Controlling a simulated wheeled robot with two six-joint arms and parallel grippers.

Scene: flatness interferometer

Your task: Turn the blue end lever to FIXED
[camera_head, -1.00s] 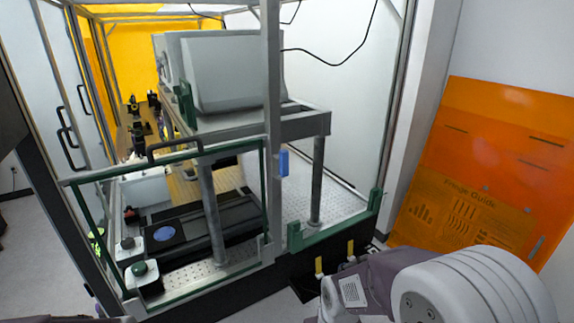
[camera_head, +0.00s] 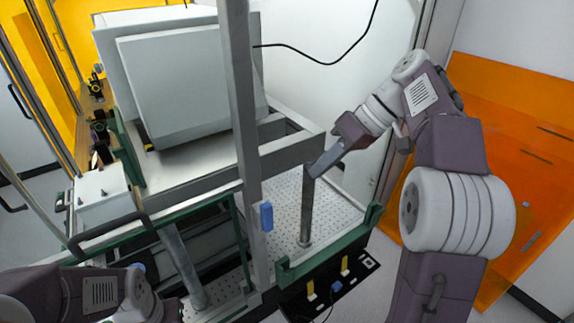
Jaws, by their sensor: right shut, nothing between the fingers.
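A small blue block (camera_head: 266,216) sits upright on the grey front post of the frame. I cannot tell whether it is the blue end lever, and no FIXED marking is readable. My right gripper (camera_head: 314,172) is shut and empty. It points down and left, in front of the top of a grey support column, to the right of and above the blue block and apart from it. My left arm (camera_head: 100,292) comes in at the lower left; its gripper's fingers are not clearly visible.
A large grey box (camera_head: 180,85) stands on a raised metal table. A perforated plate (camera_head: 285,205) lies below, with a green rail (camera_head: 325,252) along its front. Orange panels (camera_head: 515,140) lean at the right. Yellow-handled parts (camera_head: 345,265) lie on a black mat.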

